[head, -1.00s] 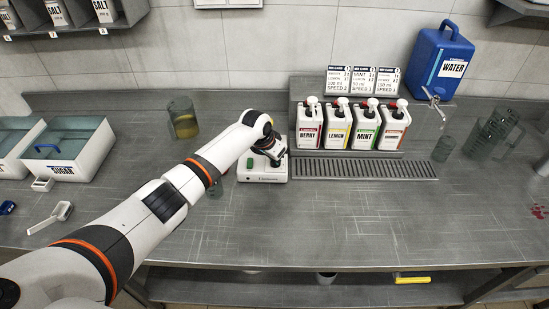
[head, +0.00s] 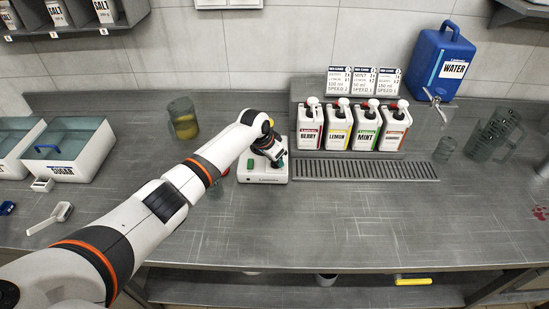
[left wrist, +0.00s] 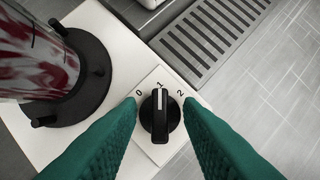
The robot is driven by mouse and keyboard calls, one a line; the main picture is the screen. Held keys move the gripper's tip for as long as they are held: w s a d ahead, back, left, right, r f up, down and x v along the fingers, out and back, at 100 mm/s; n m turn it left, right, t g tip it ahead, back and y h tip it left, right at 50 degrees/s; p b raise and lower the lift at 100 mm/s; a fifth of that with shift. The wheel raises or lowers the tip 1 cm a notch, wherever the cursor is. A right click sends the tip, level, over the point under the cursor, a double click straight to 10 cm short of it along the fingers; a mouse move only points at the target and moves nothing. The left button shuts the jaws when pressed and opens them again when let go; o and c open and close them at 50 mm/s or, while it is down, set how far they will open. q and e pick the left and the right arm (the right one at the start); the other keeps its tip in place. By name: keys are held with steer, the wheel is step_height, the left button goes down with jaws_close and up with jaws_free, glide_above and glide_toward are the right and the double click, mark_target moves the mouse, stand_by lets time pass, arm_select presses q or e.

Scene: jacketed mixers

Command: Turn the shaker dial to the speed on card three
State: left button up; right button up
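The shaker (head: 263,173) is a white base on the counter, partly covered by my left arm in the head view. In the left wrist view, its black dial (left wrist: 160,118) has a white pointer line aimed at the 1, between the marks 0 and 2. My left gripper (left wrist: 160,101) has its green fingers on either side of the dial, with narrow gaps, so it is open around it. A cup with red and white contents (left wrist: 35,55) stands in the shaker's black holder. Card three (head: 389,80) is the rightmost of the cards above the bottles; its small print is hard to read. My right gripper is out of view.
Berry, lemon, mint and another bottle (head: 396,130) stand behind a drip grate (head: 365,169). A blue water container (head: 441,60) is at the back right. A jug with yellow contents (head: 183,118) stands left of the shaker. The front counter is largely clear.

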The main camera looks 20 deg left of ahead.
arm_select(q)
steer(key=v, duration=1.2)
steer(key=shift+b, duration=0.35)
